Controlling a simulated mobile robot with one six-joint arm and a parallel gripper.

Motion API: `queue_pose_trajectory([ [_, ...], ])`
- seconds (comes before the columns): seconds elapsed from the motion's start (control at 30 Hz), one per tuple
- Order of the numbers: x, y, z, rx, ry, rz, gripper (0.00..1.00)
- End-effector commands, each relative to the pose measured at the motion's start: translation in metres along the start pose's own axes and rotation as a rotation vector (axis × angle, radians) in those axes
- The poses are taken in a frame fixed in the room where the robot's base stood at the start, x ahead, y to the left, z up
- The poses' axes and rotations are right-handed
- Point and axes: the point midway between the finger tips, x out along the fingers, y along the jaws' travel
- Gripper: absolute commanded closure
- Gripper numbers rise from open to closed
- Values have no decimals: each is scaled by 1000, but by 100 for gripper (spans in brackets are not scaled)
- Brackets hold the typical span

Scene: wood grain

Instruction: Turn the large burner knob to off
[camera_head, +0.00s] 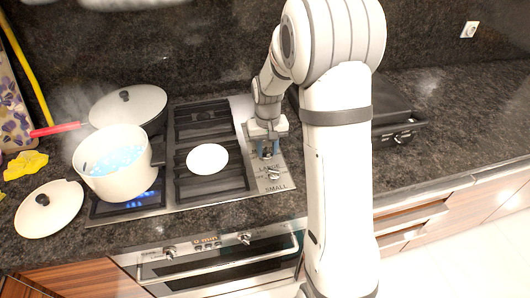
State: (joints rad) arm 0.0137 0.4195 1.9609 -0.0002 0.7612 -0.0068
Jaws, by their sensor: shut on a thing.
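My gripper (268,154) points down at the control strip on the right of the cooktop (240,103). Its fingers are shut on the large burner knob (266,156), just above the LARGE label; the fingers hide most of the knob, so I cannot read its angle. A second knob (273,174) sits nearer the front, above the SMALL label. A blue flame (140,202) burns under a white pot (118,183) of bluish liquid on the left burner.
A lidded pan (128,104) with a red handle stands behind the pot. A white lid (48,208) lies left on the dark counter. A white disc (207,158) lies on the middle grate. A black appliance (393,115) stands behind my arm. Counter at far right is clear.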

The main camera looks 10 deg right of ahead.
Motion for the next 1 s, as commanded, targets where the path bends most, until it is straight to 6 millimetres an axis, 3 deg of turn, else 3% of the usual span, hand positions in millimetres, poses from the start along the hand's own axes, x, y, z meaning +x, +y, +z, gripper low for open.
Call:
queue_pose_trajectory([
  [0.17, 0, 0, 0, -47, 0, 0, 96],
  [0.47, 0, 0, 0, -368, 1, 0, 96],
  [0.83, 0, 0, 0, -411, 1, 0, 96],
  [1.0, 1, 1, 0, -575, 1, 0, 96],
])
